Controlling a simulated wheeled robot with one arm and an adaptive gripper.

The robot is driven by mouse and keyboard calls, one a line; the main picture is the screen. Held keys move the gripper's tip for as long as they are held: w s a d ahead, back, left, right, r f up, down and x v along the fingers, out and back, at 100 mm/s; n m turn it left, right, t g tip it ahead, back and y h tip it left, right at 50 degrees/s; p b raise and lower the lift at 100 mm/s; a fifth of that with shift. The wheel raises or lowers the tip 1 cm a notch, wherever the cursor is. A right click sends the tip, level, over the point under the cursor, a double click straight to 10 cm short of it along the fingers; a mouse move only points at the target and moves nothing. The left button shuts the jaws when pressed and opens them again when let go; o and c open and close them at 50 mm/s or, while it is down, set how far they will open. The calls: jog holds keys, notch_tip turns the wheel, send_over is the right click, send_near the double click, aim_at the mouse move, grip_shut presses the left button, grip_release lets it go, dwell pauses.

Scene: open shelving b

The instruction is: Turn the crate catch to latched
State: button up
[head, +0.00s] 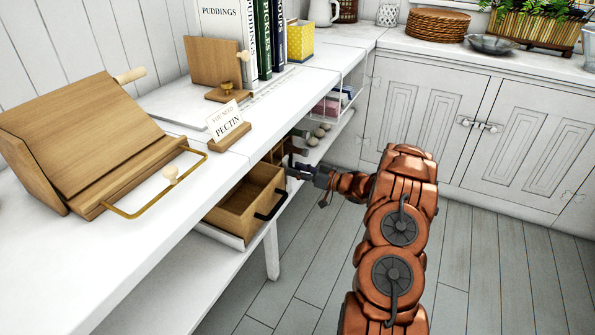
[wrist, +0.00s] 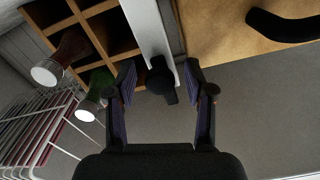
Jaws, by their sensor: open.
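The crate is an open wooden box (head: 243,205) with a black handle, under the white counter in the head view. Its wooden face shows at the upper right of the wrist view (wrist: 225,18). A dark catch (wrist: 161,80) sits at the end of a pale upright strip beside the crate. My gripper (wrist: 161,82) is open, with one finger on each side of the catch; I cannot tell whether either finger touches it. In the head view my gripper (head: 300,172) is beside the crate's right side, and I cannot make out the catch there.
A wooden bottle rack (wrist: 88,32) with bottles stands left of the strip, and a wire basket (wrist: 35,125) is below it. A card stand (head: 228,128) and a wooden book stand (head: 90,140) are on the counter above. The floor (head: 480,260) at right is clear.

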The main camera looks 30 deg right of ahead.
grip_shut()
dwell(0.5)
jog(key=n, duration=0.4)
jog(key=shift+n, duration=0.4)
jog(key=n, duration=0.2)
jog(key=n+b, duration=0.1)
jog(key=n, duration=0.1)
jog(key=shift+f+n, duration=0.2)
jog(key=shift+n, duration=0.1)
jog(key=n+b, duration=0.5)
jog(key=n, duration=0.1)
jog(key=shift+s+f, duration=0.1)
jog(key=shift+n+b, duration=1.25)
jog(key=shift+n, duration=0.05)
jog(key=shift+r, duration=0.2)
grip_release()
jog(key=shift+a, duration=0.1)
